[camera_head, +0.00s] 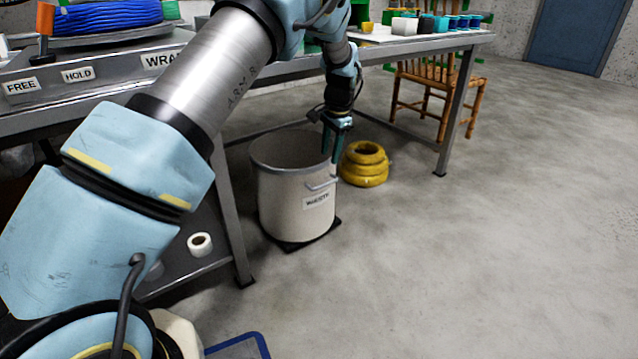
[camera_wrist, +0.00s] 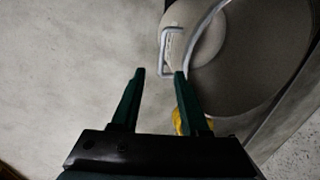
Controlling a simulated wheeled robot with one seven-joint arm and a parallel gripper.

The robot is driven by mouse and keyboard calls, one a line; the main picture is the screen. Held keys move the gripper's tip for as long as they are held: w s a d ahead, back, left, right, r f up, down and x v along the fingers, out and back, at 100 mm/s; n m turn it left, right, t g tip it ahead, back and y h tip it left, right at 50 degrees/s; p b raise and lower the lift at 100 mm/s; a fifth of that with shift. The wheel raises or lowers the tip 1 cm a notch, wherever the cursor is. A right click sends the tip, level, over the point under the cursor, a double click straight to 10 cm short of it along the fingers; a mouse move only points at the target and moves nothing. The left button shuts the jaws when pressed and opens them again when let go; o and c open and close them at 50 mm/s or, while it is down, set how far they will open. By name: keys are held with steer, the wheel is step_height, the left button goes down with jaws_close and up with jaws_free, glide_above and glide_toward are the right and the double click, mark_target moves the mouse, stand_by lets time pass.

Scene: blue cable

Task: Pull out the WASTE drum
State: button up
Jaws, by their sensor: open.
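The WASTE drum (camera_head: 285,200) is a cream, open-topped bin with a grey rim. It stands on a dark base plate on the floor, partly under the bench. Its wire handle (camera_head: 322,185) sticks out on the side above the WASTE label, and the handle also shows in the wrist view (camera_wrist: 164,52). My gripper (camera_head: 332,158) points down beside the drum's rim, close above the handle. In the wrist view its two green fingers (camera_wrist: 159,74) are apart with nothing between them, and the handle lies just beyond the fingertips. The drum's inside looks empty where visible.
A stack of yellow coils (camera_head: 364,168) stands on the floor right of the drum. The bench leg (camera_head: 232,215) is close to its left. A bamboo chair (camera_head: 440,95) is behind. The floor in front and to the right is clear.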

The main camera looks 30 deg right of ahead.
mark_target(326, 185)
steer(key=w+f+b, duration=0.1)
steer(key=f, duration=0.2)
steer(key=f+b, duration=0.1)
steer(key=f, duration=0.3)
steer(key=w+f+b, duration=0.1)
steer(key=f+b, duration=0.1)
steer(key=f, duration=0.2)
steer(key=shift+w, duration=0.35)
jaws_close()
stand_by(1.0)
